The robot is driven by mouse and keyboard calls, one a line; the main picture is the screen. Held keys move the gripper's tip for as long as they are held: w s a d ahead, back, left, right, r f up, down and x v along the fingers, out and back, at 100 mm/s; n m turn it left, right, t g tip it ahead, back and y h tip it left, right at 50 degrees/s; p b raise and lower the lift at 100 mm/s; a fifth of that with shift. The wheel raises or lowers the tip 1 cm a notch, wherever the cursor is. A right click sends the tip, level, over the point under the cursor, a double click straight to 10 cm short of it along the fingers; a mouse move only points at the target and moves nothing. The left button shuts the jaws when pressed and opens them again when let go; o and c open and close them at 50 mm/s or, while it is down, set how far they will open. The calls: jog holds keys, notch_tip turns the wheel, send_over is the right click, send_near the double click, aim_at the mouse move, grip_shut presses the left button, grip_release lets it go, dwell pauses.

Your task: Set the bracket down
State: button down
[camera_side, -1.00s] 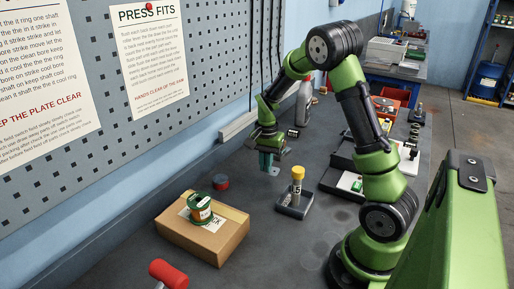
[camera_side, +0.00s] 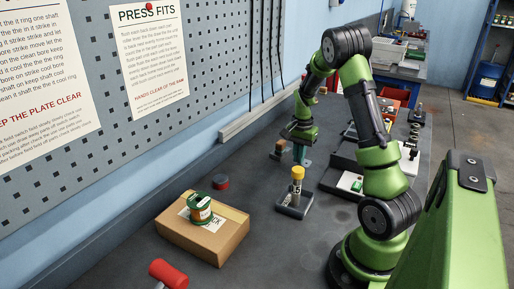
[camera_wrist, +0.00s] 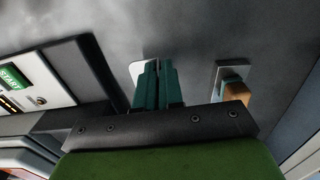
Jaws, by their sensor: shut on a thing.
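My gripper (camera_side: 300,153) is over the bench, behind the small tray with the yellow-capped bottle. In the wrist view its teal fingers (camera_wrist: 158,86) are closed together on the bracket (camera_wrist: 138,70). Only a pale, flat end of the bracket shows beyond the fingers; the rest is hidden by them. The bracket is low over the grey bench top, but I cannot tell whether it touches. In the side view the arm and fingers mostly hide it.
A grey plate with an orange-brown block (camera_wrist: 237,92) stands right of the fingers. A dark-walled tray (camera_wrist: 98,68) with a START panel (camera_wrist: 15,77) is at left. The small tray (camera_side: 293,208) holds a yellow-capped bottle (camera_side: 297,180). A cardboard box (camera_side: 203,238) and red-topped disc (camera_side: 221,182) stand nearer.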

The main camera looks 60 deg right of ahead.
jog(key=shift+f, duration=1.85)
jog(key=shift+f, duration=0.15)
jog(key=c, duration=1.3)
grip_release()
